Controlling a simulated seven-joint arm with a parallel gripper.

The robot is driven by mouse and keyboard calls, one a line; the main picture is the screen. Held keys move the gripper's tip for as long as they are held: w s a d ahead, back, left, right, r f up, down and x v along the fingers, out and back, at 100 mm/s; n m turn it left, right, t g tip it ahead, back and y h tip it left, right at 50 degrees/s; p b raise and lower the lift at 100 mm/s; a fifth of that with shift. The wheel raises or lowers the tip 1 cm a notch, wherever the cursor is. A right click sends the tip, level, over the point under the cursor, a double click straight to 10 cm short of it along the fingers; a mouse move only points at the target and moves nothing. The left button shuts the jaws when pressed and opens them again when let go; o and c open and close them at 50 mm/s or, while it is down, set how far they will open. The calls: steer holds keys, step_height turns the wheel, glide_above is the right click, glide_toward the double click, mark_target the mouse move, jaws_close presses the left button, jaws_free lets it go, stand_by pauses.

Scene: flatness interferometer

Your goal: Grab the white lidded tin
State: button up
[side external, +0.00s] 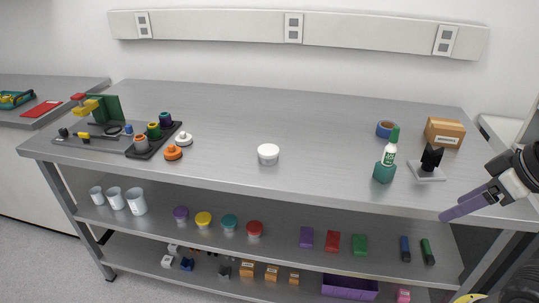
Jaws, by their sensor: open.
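The white lidded tin (268,154) stands upright near the front middle of the grey metal bench top. It is small and round, with nothing touching it. My gripper (462,208) is at the far right, by the bench's front right edge, well apart from the tin. Its purple fingers point left and down. The view is small, but the gripper looks empty.
A green bottle (385,161), a black-topped stand (429,166), blue tape (386,129) and a cardboard box (444,132) stand between my gripper and the right back. A dark tray (153,142) with coloured pots is at left. The bench around the tin is clear.

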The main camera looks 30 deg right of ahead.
stand_by(0.4)
steer(key=o, duration=0.5)
steer(key=w+a+r+n+t, duration=0.1)
steer(key=w+r, duration=0.7)
steer(key=w, duration=0.3)
steer(key=w+a+r+n+t, duration=0.1)
steer(key=w+r, duration=0.6)
steer(key=w, duration=0.5)
steer(key=g+y, duration=0.1)
steer(key=g, duration=0.2)
glide_above(270, 150)
steer(key=s, duration=0.2)
step_height(270, 150, down, 24)
steer(key=shift+f, duration=0.25)
steer(key=shift+d+x, duration=0.15)
steer(key=shift+x, duration=1.35)
steer(key=shift+d+x, duration=0.1)
steer(key=shift+x, duration=1.45)
